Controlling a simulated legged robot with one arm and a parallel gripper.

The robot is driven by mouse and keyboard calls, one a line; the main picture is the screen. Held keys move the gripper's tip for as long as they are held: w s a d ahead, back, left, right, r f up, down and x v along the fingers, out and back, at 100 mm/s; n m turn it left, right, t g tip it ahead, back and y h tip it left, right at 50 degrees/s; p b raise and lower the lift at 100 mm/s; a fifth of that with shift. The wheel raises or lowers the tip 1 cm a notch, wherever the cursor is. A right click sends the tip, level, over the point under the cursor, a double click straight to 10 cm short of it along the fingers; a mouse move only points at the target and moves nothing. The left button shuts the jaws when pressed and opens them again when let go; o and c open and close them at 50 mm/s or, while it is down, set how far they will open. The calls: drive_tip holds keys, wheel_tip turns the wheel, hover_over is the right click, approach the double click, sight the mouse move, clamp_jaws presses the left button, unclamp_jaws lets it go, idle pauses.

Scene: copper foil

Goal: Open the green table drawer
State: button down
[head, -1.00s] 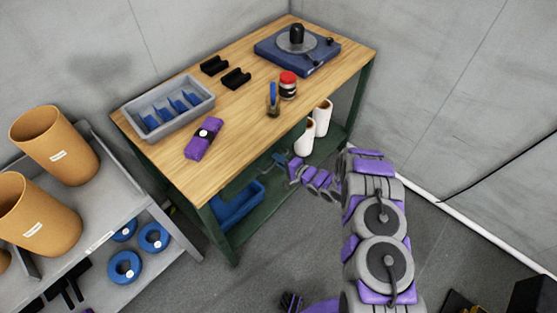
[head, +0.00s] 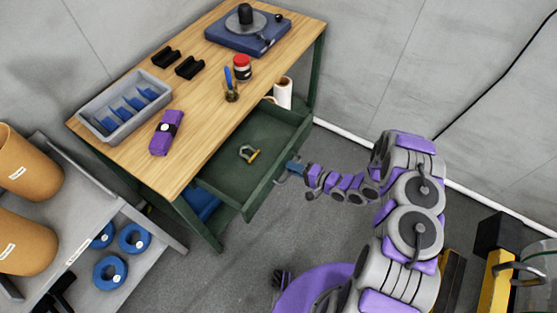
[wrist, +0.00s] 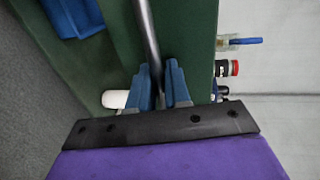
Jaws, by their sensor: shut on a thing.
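The green drawer (head: 232,178) of the wood-topped table (head: 190,120) stands pulled out well past the table's front edge, with its inside showing. My gripper (head: 288,171) is at the outer face of the drawer front. In the wrist view its blue fingers (wrist: 162,78) are shut on the dark bar handle (wrist: 147,35), one finger on each side. The green drawer front (wrist: 190,35) fills the area behind the handle there. In the head view the handle is mostly hidden by my gripper.
A small metal and yellow item (head: 249,154) lies in the drawer. The tabletop holds a grey tray (head: 124,108), a purple bundle (head: 166,133), a red-lidded jar (head: 242,67) and a blue turntable (head: 247,35). A grey shelf (head: 95,235) stands at left. Floor in front is clear.

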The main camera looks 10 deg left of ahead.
drive_tip(key=d, duration=0.1)
drive_tip(key=s+d, duration=0.2)
drive_tip(key=d, duration=0.1)
drive_tip(key=shift+f, duration=0.15)
drive_tip(key=c, duration=1.3)
unclamp_jaws()
drive_tip(key=shift+w, duration=0.1)
drive_tip(key=shift+c, duration=0.2)
drive_tip(key=shift+d, duration=0.1)
